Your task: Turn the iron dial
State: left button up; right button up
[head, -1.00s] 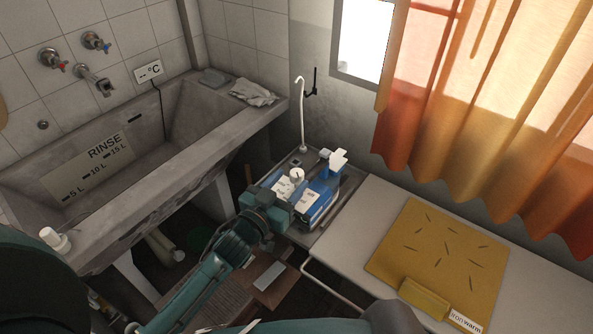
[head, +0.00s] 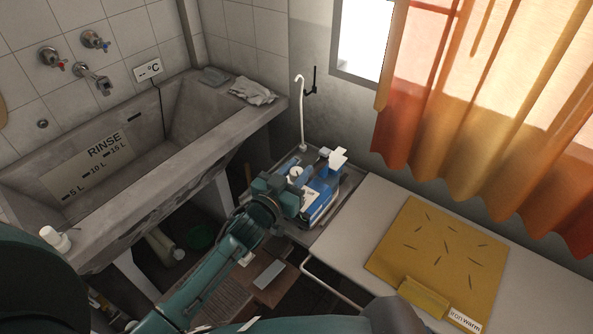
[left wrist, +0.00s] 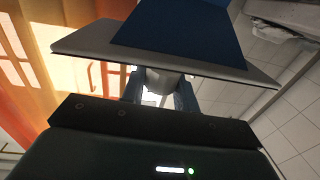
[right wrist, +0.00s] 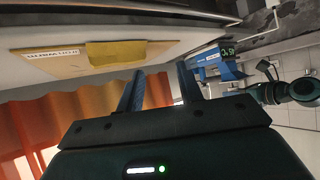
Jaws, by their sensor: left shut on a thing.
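The blue and white iron (head: 319,207) stands on a grey surface beside the sink, at the middle of the head view. A white round dial (head: 296,171) with a dark mark shows at its left. My left gripper (head: 290,190) is at the iron. In the left wrist view my left fingers are closed around a pale rounded knob (left wrist: 165,82), which looks like the dial, under a grey plate and a blue panel. The fingers hide part of it. My right gripper (right wrist: 158,82) is open and empty, apart from the iron (right wrist: 215,64).
The concrete washtub (head: 190,160) is at the left, with a cloth (head: 252,92) on its edge. A white table (head: 375,205) with a yellow mat (head: 440,250) is at the right. A thin white post (head: 301,115) rises behind the iron. A curtain (head: 480,100) hangs behind.

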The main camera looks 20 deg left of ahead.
pick_arm(q)
jog(key=shift+c, duration=1.4)
